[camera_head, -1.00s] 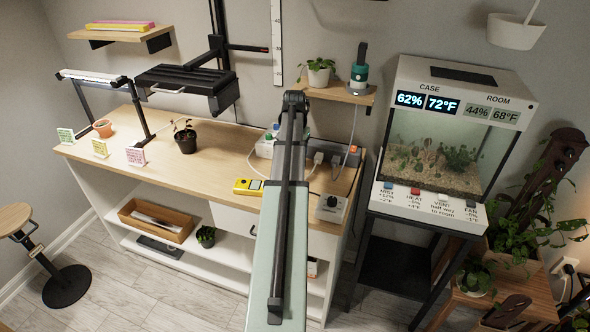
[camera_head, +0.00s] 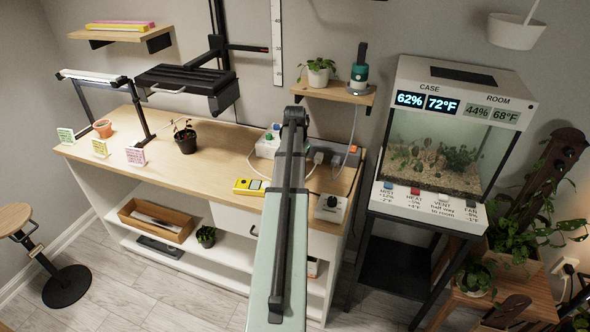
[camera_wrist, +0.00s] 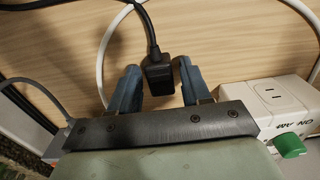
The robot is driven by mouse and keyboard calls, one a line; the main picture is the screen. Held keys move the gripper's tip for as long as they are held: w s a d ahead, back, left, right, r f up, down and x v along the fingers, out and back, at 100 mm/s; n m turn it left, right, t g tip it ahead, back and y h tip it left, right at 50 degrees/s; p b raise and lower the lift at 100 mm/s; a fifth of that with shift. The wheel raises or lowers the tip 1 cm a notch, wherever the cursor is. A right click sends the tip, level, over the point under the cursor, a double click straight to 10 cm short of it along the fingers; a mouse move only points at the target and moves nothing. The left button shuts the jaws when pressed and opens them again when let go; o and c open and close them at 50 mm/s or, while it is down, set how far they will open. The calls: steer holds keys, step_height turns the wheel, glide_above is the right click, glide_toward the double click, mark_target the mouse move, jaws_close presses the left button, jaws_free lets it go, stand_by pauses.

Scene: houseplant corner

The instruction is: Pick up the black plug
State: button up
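The black plug (camera_wrist: 158,76) is in the wrist view, with its black cord rising from its top end over the wooden tabletop (camera_wrist: 215,50). My gripper (camera_wrist: 157,84) has its two blue fingers apart, one on each side of the plug. In the head view my own arm hides the gripper and the plug.
A white socket box (camera_wrist: 265,95) with a green knob (camera_wrist: 290,146) is close on the right in the wrist view. In the head view, a yellow meter (camera_head: 248,186) and a grey dial box (camera_head: 331,207) flank my arm.

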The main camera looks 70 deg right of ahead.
jaws_close()
stand_by(0.3)
